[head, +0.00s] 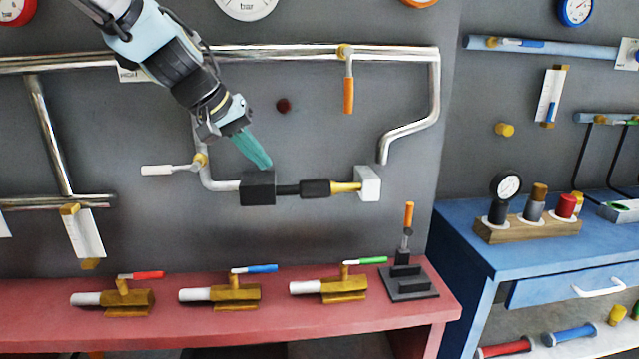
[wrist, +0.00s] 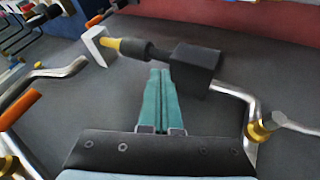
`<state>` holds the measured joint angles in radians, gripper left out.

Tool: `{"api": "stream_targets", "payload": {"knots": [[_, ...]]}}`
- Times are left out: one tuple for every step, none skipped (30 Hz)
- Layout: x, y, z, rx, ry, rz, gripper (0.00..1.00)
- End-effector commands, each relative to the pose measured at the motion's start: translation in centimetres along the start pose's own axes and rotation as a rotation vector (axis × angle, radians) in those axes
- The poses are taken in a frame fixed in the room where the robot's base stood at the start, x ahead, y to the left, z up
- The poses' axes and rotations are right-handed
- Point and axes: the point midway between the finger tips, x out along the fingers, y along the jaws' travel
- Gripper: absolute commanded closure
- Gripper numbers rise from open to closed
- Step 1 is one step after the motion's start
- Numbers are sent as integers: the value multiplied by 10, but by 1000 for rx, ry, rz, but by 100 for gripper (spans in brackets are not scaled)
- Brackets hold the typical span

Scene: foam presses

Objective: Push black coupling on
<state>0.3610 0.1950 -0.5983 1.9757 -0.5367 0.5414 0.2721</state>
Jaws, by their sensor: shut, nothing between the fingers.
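The black coupling (head: 315,188) is a short dark sleeve in a horizontal line on the grey wall. A thinner dark rod (head: 288,190) joins its left side to a black block (head: 257,188). On its right it meets a yellow tapered piece (head: 345,187) that runs to a white block (head: 368,183). My gripper (head: 266,164) has its teal fingers shut and empty, tips just above the black block in the head view. In the wrist view the fingers (wrist: 160,74) point between the coupling (wrist: 133,48) and the black block (wrist: 194,68); I cannot tell whether they touch anything.
A bent silver pipe with a white-handled valve (head: 172,168) enters the block from the left. An orange-handled valve (head: 348,82) hangs from the upper pipe. A red bench (head: 225,325) below carries several brass valves and a black stand (head: 408,278). A blue workbench (head: 510,240) stands right.

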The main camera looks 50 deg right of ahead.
Motion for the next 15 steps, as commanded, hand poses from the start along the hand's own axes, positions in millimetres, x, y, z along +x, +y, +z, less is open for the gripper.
{"api": "stream_targets", "payload": {"knots": [[0, 2, 0, 1, 0, 3, 100], [0, 2, 0, 2, 0, 4, 100], [0, 2, -1, 2, 0, 4, 100], [0, 2, -1, 2, 0, 4, 100], [0, 2, 0, 2, 0, 4, 100], [0, 2, 0, 2, 0, 4, 100], [0, 2, 0, 3, 0, 4, 100], [0, 2, 0, 3, 0, 3, 100], [0, 2, 0, 3, 0, 3, 100], [0, 2, 0, 3, 0, 3, 100], [1, 2, 0, 2, 0, 3, 100], [2, 2, 0, 2, 0, 3, 100], [3, 2, -1, 2, -1, 4, 100], [6, 2, -1, 2, -1, 4, 100], [9, 2, 0, 2, -3, 4, 100]]}}
